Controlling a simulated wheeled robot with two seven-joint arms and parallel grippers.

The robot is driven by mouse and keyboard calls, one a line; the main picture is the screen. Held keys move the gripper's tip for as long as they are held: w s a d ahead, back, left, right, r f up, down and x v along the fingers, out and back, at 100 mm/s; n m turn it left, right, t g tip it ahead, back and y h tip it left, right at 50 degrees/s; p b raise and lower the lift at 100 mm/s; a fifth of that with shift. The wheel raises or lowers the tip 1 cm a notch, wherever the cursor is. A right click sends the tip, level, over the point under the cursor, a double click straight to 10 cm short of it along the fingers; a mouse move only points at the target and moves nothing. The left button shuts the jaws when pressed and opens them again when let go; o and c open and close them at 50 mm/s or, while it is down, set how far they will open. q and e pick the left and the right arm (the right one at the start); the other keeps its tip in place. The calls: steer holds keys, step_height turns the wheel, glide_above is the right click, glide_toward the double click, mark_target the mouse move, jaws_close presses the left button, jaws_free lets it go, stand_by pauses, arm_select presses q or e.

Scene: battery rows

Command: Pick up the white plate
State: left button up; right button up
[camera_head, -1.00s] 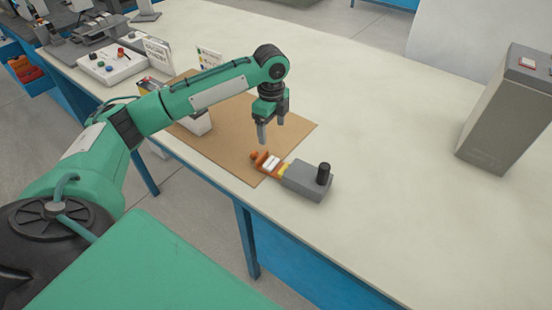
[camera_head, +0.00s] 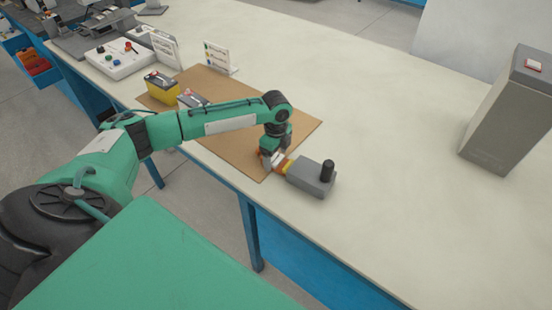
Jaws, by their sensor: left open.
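My left gripper (camera_head: 273,160) is lowered to the orange holder (camera_head: 262,155) at the left end of a grey block with a black knob (camera_head: 312,177). A small white plate (camera_head: 279,159) shows in part between and beside the fingers. The gripper hides most of it and much of the holder. The jaws are open around or just over it; I cannot tell whether they touch it. A yellow piece (camera_head: 287,167) lies between the holder and the grey block. My right gripper is not in view.
A brown mat (camera_head: 301,127) lies under my arm, with a yellow-and-black battery (camera_head: 161,88) and a grey battery (camera_head: 192,98) on it. Small sign cards (camera_head: 217,56) stand behind. A tall grey box (camera_head: 505,115) stands at right. The table's middle is clear.

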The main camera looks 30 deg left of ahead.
arm_select(q)
steer(key=shift+f, duration=0.1)
steer(key=c, duration=1)
steer(key=shift+c, duration=0.3)
